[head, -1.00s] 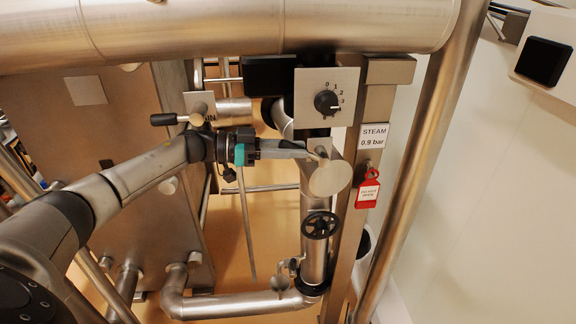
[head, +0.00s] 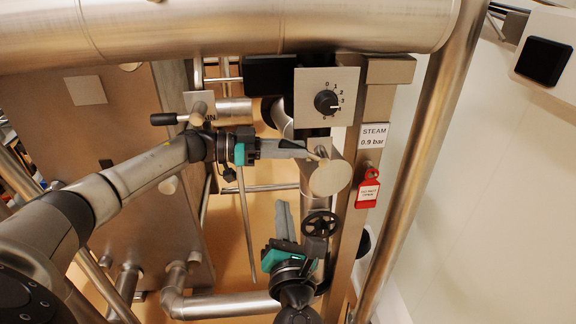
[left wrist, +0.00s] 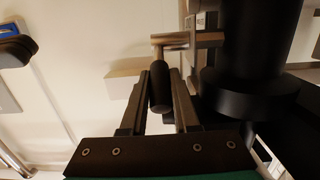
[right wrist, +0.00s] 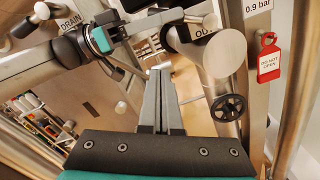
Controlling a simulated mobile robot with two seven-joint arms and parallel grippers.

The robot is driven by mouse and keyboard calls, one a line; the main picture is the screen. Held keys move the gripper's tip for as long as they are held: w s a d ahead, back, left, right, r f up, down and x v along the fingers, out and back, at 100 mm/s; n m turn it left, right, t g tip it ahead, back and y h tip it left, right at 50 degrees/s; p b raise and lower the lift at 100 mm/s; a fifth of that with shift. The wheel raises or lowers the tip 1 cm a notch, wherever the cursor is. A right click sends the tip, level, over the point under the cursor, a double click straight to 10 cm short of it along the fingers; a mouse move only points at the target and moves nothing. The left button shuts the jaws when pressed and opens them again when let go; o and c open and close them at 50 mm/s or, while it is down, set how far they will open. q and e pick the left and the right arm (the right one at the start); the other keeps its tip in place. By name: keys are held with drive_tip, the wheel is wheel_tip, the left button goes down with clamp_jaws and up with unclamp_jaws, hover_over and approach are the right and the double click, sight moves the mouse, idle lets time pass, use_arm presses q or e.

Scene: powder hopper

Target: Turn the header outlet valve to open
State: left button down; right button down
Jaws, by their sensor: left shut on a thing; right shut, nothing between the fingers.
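My left gripper (head: 304,152) is at the header outlet valve, by the plate marked OUT (right wrist: 203,27) in the right wrist view. In the left wrist view, its fingers (left wrist: 160,85) are shut on the black grip (left wrist: 158,92) of the valve handle, whose metal arm (left wrist: 188,40) runs off to the right. In the head view the fingers hide most of this handle. A round metal disc (head: 330,178) sits just below the fingertips. My right gripper (head: 284,215) is shut and empty, pointing up left of the black handwheel (head: 320,224); its closed fingers also show in the right wrist view (right wrist: 160,80).
A drain valve with a black-gripped handle (head: 165,119) is left of my left gripper. A dial box (head: 325,98) sits above the outlet. A STEAM 0.9 bar label (head: 374,136) and a red DO NOT OPEN tag (head: 367,190) are on the right post. A large horizontal pipe (head: 200,30) crosses the top.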

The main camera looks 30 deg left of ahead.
drive_tip(key=w+a+r, duration=0.3)
drive_tip(key=w+a, duration=0.1)
drive_tip(key=w, duration=0.5)
drive_tip(key=shift+r, duration=0.3)
drive_tip(key=shift+r, duration=0.1)
